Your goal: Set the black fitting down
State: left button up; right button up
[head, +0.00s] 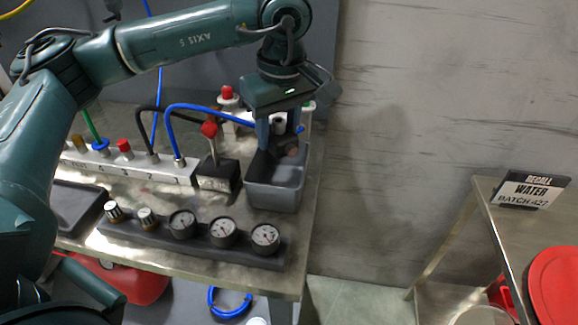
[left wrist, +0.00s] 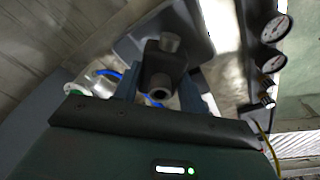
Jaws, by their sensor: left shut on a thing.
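My left gripper (head: 279,128) points down over the grey bin (head: 273,196) at the table's right end, its fingers at or just above the bin's back rim. In the left wrist view the black fitting (left wrist: 164,66), a dark piece with round stubs and a hole facing the camera, sits between the two blue-grey fingers, and the gripper is shut on it. In the head view the fingers and gripper body largely hide the fitting. I cannot tell whether it touches the bin. My right gripper is in neither view.
Left of the bin stand a black block with a red-knobbed lever (head: 209,130) and a numbered manifold (head: 130,165) with hoses. A gauge strip (head: 190,238) lies in front. A side table (head: 497,225) with a recall sign (head: 531,189) stands at the right.

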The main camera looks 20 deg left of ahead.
aim_at(281, 136)
pick_arm(q)
jog(key=f, duration=0.4)
jog(key=shift+s+f, duration=0.3)
jog(key=shift+w+f, duration=0.1)
jog(key=shift+f, duration=2.15)
jog(key=shift+f, duration=0.15)
jog(key=o, duration=0.7)
jog(key=shift+o, duration=0.2)
jog(key=r, duration=0.4)
jog(key=d+r, duration=0.1)
jog(key=r, duration=0.7)
jog(key=shift+s+d+r, duration=0.15)
jog(key=shift+s, duration=0.25)
